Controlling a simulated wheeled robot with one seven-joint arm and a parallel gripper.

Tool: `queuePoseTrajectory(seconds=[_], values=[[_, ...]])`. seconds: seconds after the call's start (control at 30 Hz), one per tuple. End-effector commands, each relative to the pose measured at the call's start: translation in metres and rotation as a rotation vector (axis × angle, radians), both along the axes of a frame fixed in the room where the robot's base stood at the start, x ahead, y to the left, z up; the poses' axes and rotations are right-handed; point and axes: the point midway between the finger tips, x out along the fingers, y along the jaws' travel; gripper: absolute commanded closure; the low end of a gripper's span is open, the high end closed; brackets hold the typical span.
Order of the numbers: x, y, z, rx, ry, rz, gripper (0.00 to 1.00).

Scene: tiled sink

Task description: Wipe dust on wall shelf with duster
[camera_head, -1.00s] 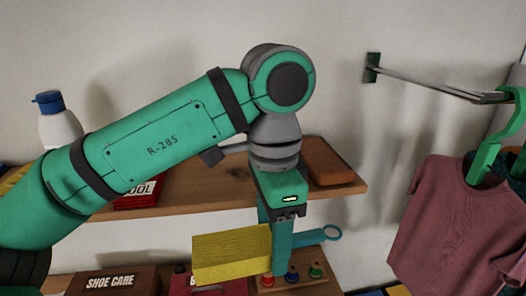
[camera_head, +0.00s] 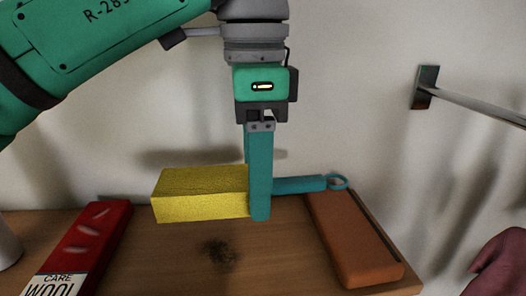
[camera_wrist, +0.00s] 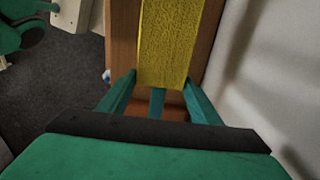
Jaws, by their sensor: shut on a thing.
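The duster has a yellow block head (camera_head: 200,195) on the left and a teal handle with a ring end (camera_head: 300,185) on the right. In the head view it is held level over the wooden wall shelf (camera_head: 170,265); I cannot tell whether it touches the shelf. A dark dust patch (camera_head: 219,251) lies on the shelf in front of the yellow head. In the wrist view the yellow head (camera_wrist: 168,45) extends ahead of my fingers (camera_wrist: 158,100) over the shelf.
A red wool care box (camera_head: 85,245) lies on the shelf to the left, with part of a white bottle (camera_head: 8,245) at the left edge. A brown block (camera_head: 352,240) lies near the shelf's right end. A metal rail (camera_head: 475,105) juts from the wall at right.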

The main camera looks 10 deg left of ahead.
Motion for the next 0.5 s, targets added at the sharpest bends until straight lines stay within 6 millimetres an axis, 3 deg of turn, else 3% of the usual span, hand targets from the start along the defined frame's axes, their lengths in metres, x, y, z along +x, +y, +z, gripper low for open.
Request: queuePoseTrajectory(seconds=[0.17, 0.5], values=[[-0.001, 0.0, 0.0, 0.0, 0.001, -0.004, 0.6], [-0.001, 0.001, -0.029, -0.002, 0.002, -0.004, 0.6]])
